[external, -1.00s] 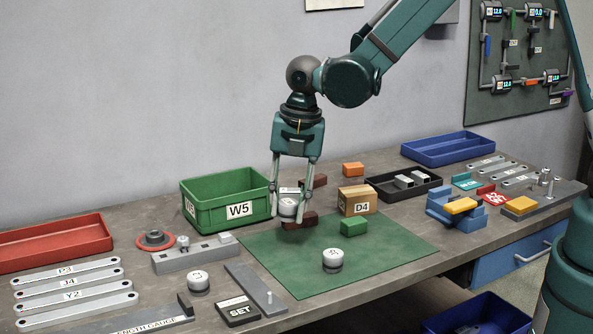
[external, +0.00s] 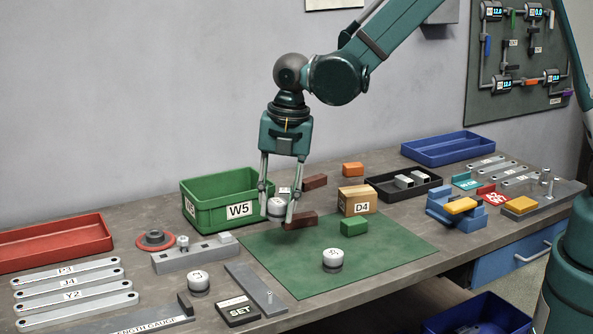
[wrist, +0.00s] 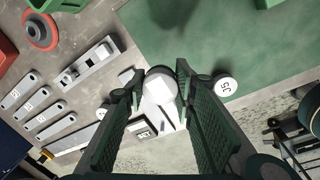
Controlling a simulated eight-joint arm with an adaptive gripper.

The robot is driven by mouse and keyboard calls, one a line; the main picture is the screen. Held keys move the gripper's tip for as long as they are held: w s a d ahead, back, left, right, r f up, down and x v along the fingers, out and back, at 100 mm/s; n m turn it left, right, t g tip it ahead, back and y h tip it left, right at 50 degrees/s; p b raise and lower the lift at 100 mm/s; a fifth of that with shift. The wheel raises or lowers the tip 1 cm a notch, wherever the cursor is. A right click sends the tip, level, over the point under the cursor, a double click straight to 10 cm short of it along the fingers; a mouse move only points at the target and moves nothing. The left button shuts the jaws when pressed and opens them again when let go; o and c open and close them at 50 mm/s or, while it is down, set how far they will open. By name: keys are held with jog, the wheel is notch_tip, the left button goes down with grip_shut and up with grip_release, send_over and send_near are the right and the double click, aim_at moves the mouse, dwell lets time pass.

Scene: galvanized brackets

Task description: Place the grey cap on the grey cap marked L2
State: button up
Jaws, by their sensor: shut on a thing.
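My gripper (external: 277,205) is shut on a grey cap (external: 276,208) and holds it above the table, in front of the green bin. The held cap (wrist: 160,86) also shows between the fingers in the wrist view. A second grey cap (external: 333,259) stands on the green mat; its mark in the wrist view (wrist: 224,86) looks like J5. A third grey cap (external: 198,281) stands on the bare table left of the mat, front left of my gripper. Its mark is too small to read, so I cannot confirm which cap is L2.
The green bin (external: 220,210) marked W5 stands behind my gripper. Brown blocks (external: 300,221), a box marked D4 (external: 357,200) and a green block (external: 355,227) lie to the right. A grey stepped block (external: 190,256) and flat bar (external: 250,290) flank the third cap.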

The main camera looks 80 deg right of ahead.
jog(key=w+a+r+p, duration=0.2)
jog(key=w+a, duration=0.6)
jog(key=a, duration=0.2)
jog(key=r, duration=0.2)
send_over(197, 275)
jog(key=shift+s+f+g+p, duration=0.1)
jog(key=shift+f+g+p, duration=0.1)
jog(key=shift+g+p, duration=0.2)
jog(key=shift+d+f, duration=0.1)
jog(key=shift+f, duration=3.05)
jog(key=shift+f, duration=1.85)
jog(key=shift+f, duration=0.1)
